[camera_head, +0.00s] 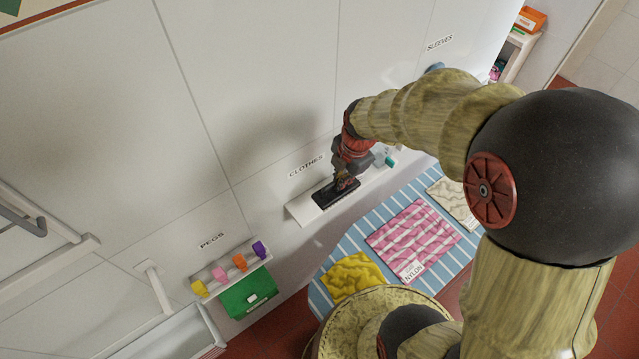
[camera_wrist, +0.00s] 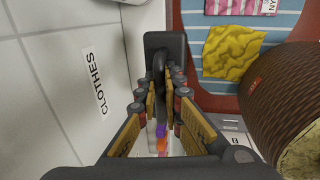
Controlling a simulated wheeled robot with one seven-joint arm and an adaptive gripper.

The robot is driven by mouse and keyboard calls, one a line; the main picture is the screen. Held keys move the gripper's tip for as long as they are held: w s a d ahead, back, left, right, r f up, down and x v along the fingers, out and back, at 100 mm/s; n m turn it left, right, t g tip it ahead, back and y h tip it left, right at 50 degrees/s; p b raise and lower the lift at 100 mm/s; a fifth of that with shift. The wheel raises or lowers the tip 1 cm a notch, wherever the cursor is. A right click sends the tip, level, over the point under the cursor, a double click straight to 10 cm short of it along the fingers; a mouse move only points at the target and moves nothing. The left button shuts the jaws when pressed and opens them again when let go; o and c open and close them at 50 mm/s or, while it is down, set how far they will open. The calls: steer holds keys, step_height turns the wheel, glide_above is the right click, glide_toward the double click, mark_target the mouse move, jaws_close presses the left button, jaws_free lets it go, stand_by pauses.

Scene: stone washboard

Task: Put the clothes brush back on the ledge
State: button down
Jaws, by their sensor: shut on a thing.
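The dark clothes brush (camera_head: 336,194) is at the white wall ledge (camera_head: 301,210) beside the CLOTHES label (camera_head: 306,166). My gripper (camera_head: 346,178) is shut on the brush from above. In the wrist view the brush's black block (camera_wrist: 158,40) and its handle show between the fingers of my gripper (camera_wrist: 161,88). The brush lies along the ledge (camera_wrist: 146,18) and over it. I cannot tell whether its underside touches the ledge. My fingers hide part of the brush.
A teal item (camera_head: 390,161) is at the ledge's right end. Below is a blue-striped board (camera_head: 372,217) with yellow cloth (camera_head: 352,277), pink-striped cloth (camera_head: 411,240) and cream cloth (camera_head: 452,201). A peg rack (camera_head: 228,267) with coloured pegs and a green bag (camera_head: 245,296) is lower left.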

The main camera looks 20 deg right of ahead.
steer(key=w+a+f+p, duration=0.1)
steer(key=w+f, duration=0.1)
steer(key=f, duration=0.1)
steer(key=w+a+f, duration=0.1)
steer(key=w+f, duration=0.1)
steer(key=f, duration=0.1)
steer(key=w+a+f+p, duration=0.1)
steer(key=w+f, duration=0.1)
steer(key=f, duration=0.2)
steer(key=shift+w+a+p, duration=0.1)
steer(key=shift+a+p, duration=0.2)
steer(key=shift+a, duration=0.05)
steer(key=shift+f, duration=0.1)
steer(key=c, duration=2.4)
jaws_free()
steer(key=o, duration=0.4)
steer(key=shift+o, duration=0.2)
